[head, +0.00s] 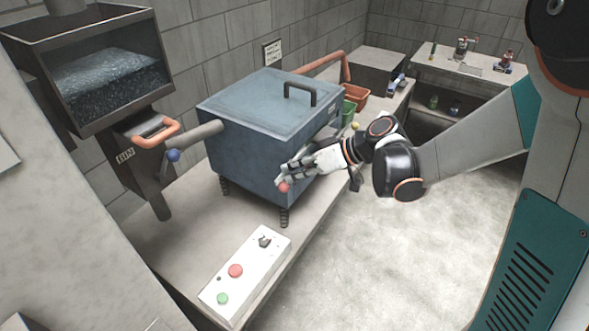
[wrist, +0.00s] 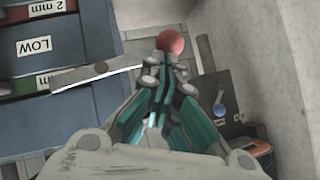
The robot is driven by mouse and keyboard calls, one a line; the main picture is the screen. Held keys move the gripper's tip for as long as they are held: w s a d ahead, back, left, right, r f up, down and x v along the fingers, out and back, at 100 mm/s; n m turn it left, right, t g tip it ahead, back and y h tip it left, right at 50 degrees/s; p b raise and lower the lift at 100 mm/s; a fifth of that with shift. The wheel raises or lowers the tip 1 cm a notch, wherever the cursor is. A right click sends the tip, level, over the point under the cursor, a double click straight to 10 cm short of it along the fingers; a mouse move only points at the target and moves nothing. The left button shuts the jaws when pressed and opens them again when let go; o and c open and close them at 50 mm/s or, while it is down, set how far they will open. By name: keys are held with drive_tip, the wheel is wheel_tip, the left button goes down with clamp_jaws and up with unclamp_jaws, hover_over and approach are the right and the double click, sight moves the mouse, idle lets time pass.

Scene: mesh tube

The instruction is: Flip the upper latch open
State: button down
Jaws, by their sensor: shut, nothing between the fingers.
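A blue box with a lid (head: 265,125) stands on springs on the bench. A red ball knob (head: 283,187) shows at its front lower corner, and also in the wrist view (wrist: 169,41). My gripper (head: 286,174) is shut and empty, its fingertips close to the red knob; I cannot tell if they touch. It also shows in the wrist view (wrist: 163,62). There a grey metal bar (wrist: 95,75) lies across the box's labelled side, left of the fingertips. How the bar joins the knob is hidden. A yellow ball (head: 355,126) shows beyond my wrist. I cannot tell which part is the upper latch.
A white control panel (head: 245,275) with red and green buttons lies on the bench front. A blue ball (head: 173,155) and an orange handle (head: 155,131) are by the bin at left. Green and orange bins (head: 357,98) stand behind the box. The floor at right is clear.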

wheel_tip(320, 180, down, 8)
drive_tip(key=n+t+h+b, duration=0.4)
drive_tip(key=n+t+b, duration=0.1)
drive_tip(key=b, duration=0.4)
drive_tip(key=shift+w+d+f+n+t+h, duration=0.2)
drive_tip(key=shift+n+t+h, duration=0.1)
drive_tip(key=shift+t, duration=0.4)
drive_tip(key=shift+w, duration=0.1)
idle(0.3)
